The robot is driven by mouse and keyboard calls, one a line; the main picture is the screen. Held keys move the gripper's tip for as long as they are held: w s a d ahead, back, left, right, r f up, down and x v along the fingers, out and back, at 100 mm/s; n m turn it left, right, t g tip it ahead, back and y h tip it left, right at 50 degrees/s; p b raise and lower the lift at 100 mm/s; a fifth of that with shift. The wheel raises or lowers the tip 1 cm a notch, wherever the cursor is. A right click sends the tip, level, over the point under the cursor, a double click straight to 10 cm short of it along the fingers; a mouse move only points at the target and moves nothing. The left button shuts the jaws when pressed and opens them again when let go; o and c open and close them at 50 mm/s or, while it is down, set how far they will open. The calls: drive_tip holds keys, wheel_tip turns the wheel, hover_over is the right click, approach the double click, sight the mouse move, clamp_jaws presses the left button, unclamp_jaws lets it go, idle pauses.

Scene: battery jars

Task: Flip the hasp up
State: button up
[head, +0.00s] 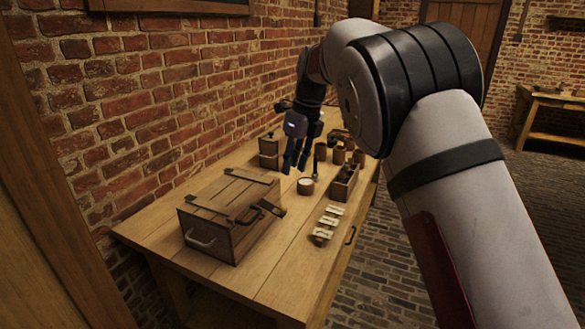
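A wooden chest (207,239) with dark metal straps stands on the near part of the wooden table, its lid down. A dark metal piece that looks like the hasp (271,208) sticks out at the lid's right edge; its exact angle is hard to tell. My gripper (294,168) hangs fingers down beyond the chest, above the far part of the table and well apart from the hasp. Its dark fingers look parted, with nothing visible between them.
On the table (281,276) are a white-topped round jar (306,186), an open wooden crate (345,184), a row of pale pieces (328,222) and a small wooden box (269,152). A brick wall (150,100) runs along the left. The table's near right part is clear.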

drive_tip(key=f+b, duration=0.1)
drive_tip(key=f, duration=0.1)
drive_tip(key=s+d+f+n+g+y+b, duration=0.1)
drive_tip(key=f, duration=0.2)
drive_tip(key=f+g+y+b, duration=0.1)
drive_tip(key=f, duration=0.1)
drive_tip(key=shift+s+d+f+n, duration=0.2)
drive_tip(key=shift+s+f+n, duration=0.1)
drive_tip(key=shift+s, duration=0.1)
clamp_jaws()
drive_tip(key=n+t+y+b, duration=0.2)
drive_tip(key=t+y+b, duration=0.4)
drive_tip(key=y+b, duration=0.6)
approach(273, 206)
drive_tip(key=s+d+f, duration=0.3)
drive_tip(key=s+f, duration=0.1)
drive_tip(key=shift+d+f, duration=0.35)
drive_tip(key=shift+d+f+m+t+b, duration=0.1)
drive_tip(key=shift+d+m+t+b, duration=0.2)
drive_tip(key=shift+t, duration=0.2)
drive_tip(key=b+x, duration=0.1)
drive_tip(key=x, duration=0.9)
